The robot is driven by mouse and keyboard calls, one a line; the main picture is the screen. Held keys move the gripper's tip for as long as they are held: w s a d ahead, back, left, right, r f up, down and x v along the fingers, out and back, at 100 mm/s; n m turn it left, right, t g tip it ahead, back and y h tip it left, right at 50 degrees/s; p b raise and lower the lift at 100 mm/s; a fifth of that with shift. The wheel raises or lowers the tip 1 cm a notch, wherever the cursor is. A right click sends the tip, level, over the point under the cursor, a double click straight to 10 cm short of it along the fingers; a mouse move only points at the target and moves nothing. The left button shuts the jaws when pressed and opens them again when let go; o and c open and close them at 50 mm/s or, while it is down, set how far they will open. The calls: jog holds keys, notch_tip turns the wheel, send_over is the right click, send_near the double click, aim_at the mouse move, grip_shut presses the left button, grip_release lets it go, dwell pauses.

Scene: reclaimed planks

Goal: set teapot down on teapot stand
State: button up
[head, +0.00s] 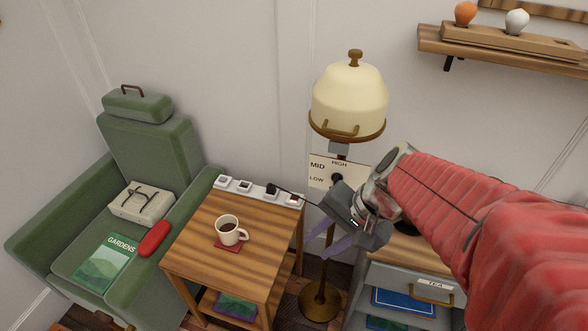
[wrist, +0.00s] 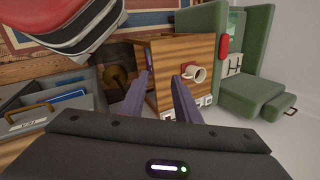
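I cannot make out a teapot or a teapot stand in either view. My gripper (head: 318,246) is in front of the lamp pole, between the side table and the drawer cabinet. In the wrist view its two purple fingers (wrist: 160,82) are apart, with nothing between them. A dark shape (head: 405,229) on the cabinet top is mostly hidden by my arm, and I cannot tell what it is.
The wooden side table (head: 205,262) holds a coffee mug (head: 228,231) on a red coaster. A power strip (head: 246,187) runs along its back edge. A lamp (head: 349,98), a green armchair (head: 150,150), a TEA-labelled cabinet drawer (head: 405,278) and a wall shelf (head: 500,52) surround it.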

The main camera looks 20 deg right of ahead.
notch_tip(320, 180, up, 8)
jog(key=s+a+n+t+h, duration=0.1)
jog(key=n+h, duration=0.3)
jog(key=n, duration=0.5)
jog(key=shift+s+a+r+n+t, duration=0.2)
jog(key=shift+s+a+n+t, duration=0.1)
jog(key=shift+s+t, duration=0.55)
